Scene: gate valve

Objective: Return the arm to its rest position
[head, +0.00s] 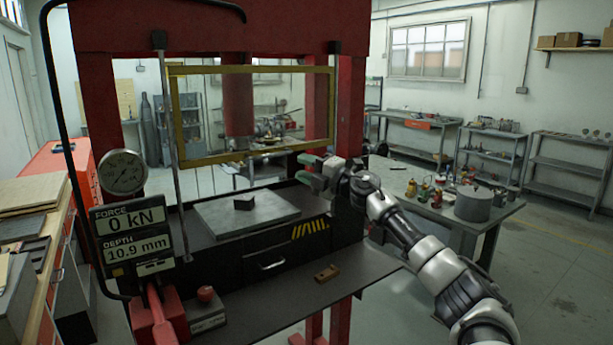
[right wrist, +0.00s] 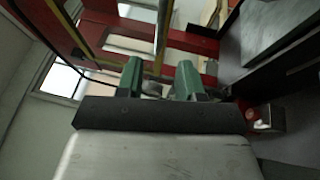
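My right arm comes in from the lower right of the head view. Its right gripper (head: 308,170) is in front of the right side of the red press (head: 210,28), near the yellow-framed guard's (head: 178,130) lower right corner. The two green fingers are apart with nothing seen held between them. The right wrist view also shows the right gripper (right wrist: 158,75) with its green fingers spread, and red press parts beyond. My left arm and gripper are not in view.
A small dark block (head: 244,202) sits on the press plate (head: 215,222). A brown block (head: 327,273) lies on the front ledge (head: 370,276). The display (head: 133,240) reads 0 kN and 10.9 mm. A cluttered workbench (head: 508,208) stands right; the floor (head: 570,270) there is clear.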

